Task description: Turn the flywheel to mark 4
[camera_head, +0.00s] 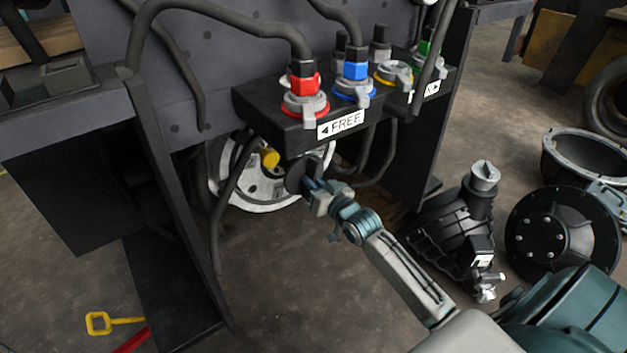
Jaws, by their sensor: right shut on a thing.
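The flywheel (238,186) is a pale metal disc with holes, low inside the dark frame below the valve block. A yellow part (270,158) shows at its upper face. My right gripper (308,184) reaches in from the lower right, shut on a dark round part (298,170) in front of the flywheel's right side. I cannot tell how that part joins the flywheel. The gripper, a black hose and the block hide portions of the wheel. No mark numbers are readable. My left gripper is not in view.
Black hoses hang close around the wheel. Frame plates stand on both sides. Black machine parts (455,232) lie on the floor at right; a yellow-handled tool (99,323) lies lower left.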

